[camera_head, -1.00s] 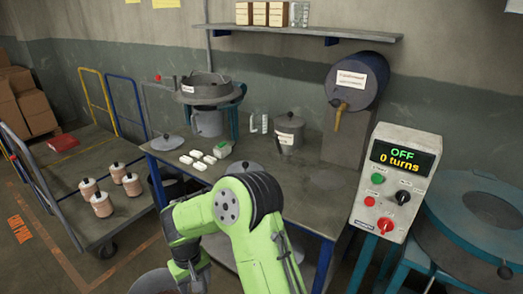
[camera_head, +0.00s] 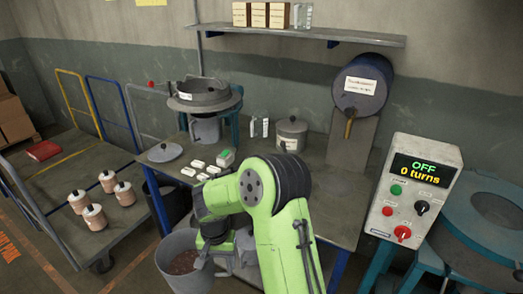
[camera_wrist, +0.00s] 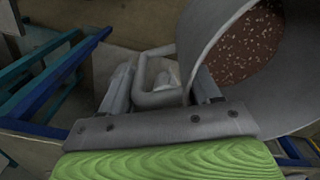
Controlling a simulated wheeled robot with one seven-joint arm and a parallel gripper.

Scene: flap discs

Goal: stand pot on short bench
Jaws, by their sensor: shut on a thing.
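My gripper (camera_head: 222,256) is shut on the side handle (camera_wrist: 150,98) of a large grey pot (camera_head: 185,282). The pot is upright or nearly so, open at the top, with brown, speckled grains inside. In the wrist view the pot (camera_wrist: 213,40) fills the upper right, and the jaws sit either side of the handle. The pot hangs in front of a blue-legged workbench (camera_head: 325,215), below its top in the picture. I cannot tell whether this is the short bench. The pot's underside is out of view.
On the workbench stand a lidded grey pot (camera_head: 291,135), several white blocks (camera_head: 198,165), a loose lid (camera_head: 165,152) and a sieve stand (camera_head: 203,97). A cart (camera_head: 75,190) with several copper-coloured rolls is left. A control box (camera_head: 412,190) and teal round machine (camera_head: 485,225) are right.

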